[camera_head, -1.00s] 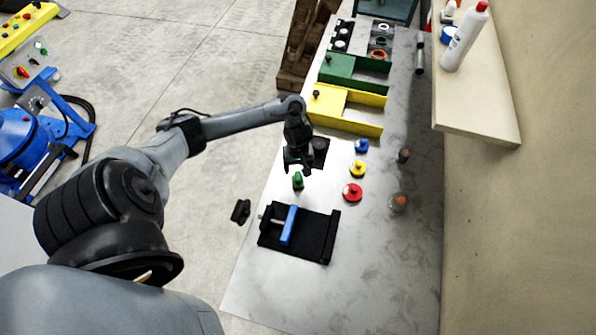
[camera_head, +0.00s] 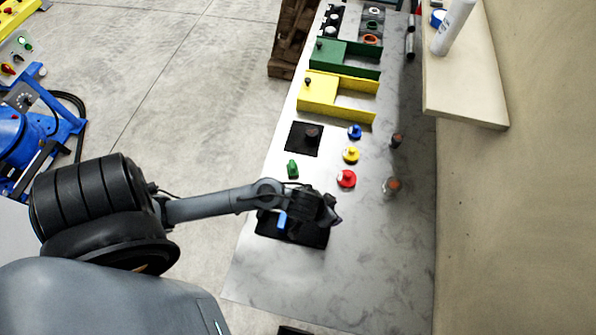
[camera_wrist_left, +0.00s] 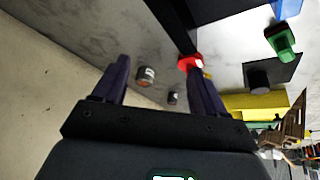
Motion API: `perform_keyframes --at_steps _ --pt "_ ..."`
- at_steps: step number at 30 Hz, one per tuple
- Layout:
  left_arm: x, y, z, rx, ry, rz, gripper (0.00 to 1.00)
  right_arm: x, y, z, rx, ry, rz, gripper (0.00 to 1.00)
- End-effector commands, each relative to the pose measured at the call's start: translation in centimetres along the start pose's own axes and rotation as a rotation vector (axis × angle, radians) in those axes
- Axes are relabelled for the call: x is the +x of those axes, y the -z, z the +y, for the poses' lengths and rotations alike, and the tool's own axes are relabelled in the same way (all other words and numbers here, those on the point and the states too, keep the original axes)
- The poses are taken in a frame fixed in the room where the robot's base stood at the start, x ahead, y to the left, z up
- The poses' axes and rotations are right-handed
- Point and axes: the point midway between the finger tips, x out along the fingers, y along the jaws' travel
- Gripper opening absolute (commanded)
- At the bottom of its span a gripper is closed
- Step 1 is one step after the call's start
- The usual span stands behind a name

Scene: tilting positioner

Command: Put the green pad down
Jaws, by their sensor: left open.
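The green pad (camera_head: 292,169) stands on the grey table, just below the black square plate (camera_head: 299,148) in the head view. It also shows at the upper right of the left wrist view (camera_wrist_left: 282,41), clear of the fingers. My left gripper (camera_head: 333,212) is over the right part of the black fixture with the blue bar, apart from the pad. My right gripper does not show.
The black fixture (camera_head: 310,238) with its blue bar (camera_head: 282,221) is partly hidden by my left arm. Red (camera_head: 346,179), yellow (camera_head: 351,155) and blue (camera_head: 354,132) knobbed pieces stand right of the pad. Yellow (camera_head: 318,108) and green (camera_head: 329,59) trays lie farther back. The table's front right is clear.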

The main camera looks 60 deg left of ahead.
Motion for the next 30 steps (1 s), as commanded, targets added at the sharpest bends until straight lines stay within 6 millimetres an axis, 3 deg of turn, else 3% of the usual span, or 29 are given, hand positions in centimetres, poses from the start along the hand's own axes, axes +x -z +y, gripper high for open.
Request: perform_keyframes --at_steps 6,12,18,30 --pt "-5.9 -2.8 0.3 0.138 0.023 -0.064 0.72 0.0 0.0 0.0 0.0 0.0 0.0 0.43" --pt "-9.2 -4.9 -0.5 0.211 0.009 -0.136 0.72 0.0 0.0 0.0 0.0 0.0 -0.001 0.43" --pt "-10.4 -5.7 -0.7 0.24 -0.004 -0.162 0.72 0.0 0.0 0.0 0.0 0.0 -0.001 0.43" --pt "-11.1 -5.4 -0.7 0.245 -0.004 -0.163 0.72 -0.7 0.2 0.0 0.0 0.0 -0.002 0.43"
